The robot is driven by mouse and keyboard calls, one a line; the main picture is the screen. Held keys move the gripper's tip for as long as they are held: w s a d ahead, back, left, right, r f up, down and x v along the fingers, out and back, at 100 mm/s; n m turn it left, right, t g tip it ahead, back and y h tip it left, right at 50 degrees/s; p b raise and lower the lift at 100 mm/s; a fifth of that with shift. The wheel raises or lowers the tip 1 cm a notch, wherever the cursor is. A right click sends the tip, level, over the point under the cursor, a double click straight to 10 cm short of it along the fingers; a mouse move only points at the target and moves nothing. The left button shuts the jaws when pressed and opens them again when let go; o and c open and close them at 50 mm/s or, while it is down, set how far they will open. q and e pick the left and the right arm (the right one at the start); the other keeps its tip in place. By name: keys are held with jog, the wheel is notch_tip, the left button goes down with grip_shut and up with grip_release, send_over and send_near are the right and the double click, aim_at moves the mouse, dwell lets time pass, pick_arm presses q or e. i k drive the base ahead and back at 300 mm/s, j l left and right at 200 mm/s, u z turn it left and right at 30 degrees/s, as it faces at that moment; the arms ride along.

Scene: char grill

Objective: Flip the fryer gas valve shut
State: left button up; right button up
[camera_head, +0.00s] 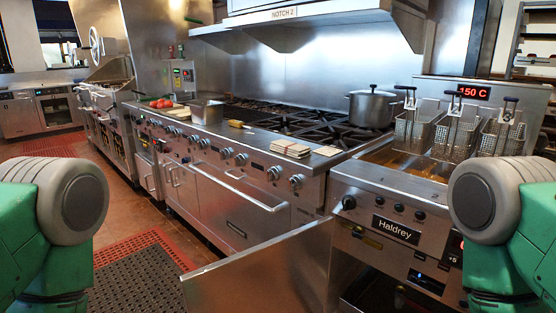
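The fryer (350,182) stands at the right, with a "Haldrey" plate on its front panel. Its cabinet door (262,272) appears swung open to the left, and the opening below the panel is dark. A small pale part (399,297) shows inside the opening at the bottom edge of the picture; I cannot tell whether it is the gas valve. No valve handle can be made out clearly, and the lower cabinet is cut off. Only green and grey links of my arms show, at the left and right edges. Neither gripper is in view.
Several wire baskets (455,132) hang above the fryer vat, below a red "150 C" display (473,92). A long range (231,180) runs left of the fryer, with a pot (371,108) on top. A dark floor mat (146,284) lies at lower left.

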aim_at(376, 244)
jog(key=i+j+z, duration=0.2)
jog(key=j+z, duration=0.15)
jog(key=j, duration=0.2)
jog(key=i+j+z, duration=0.2)
jog(key=j, duration=0.15)
jog(key=i+j+z, duration=0.15)
jog(key=j+z, duration=0.25)
jog(key=j, duration=0.15)
jog(key=i+j+z, duration=0.1)
jog(key=j+z, duration=0.3)
jog(key=j, duration=0.2)
jog(key=j+z, duration=0.4)
jog(key=j, duration=0.2)
jog(key=k+j+z, duration=0.1)
jog(key=j+z, duration=0.3)
jog(key=j, duration=0.2)
jog(key=k+j+z, duration=0.15)
jog(key=j, duration=0.15)
jog(key=k+j+z, duration=0.2)
jog(key=i+j, duration=0.05)
jog(key=j, duration=0.05)
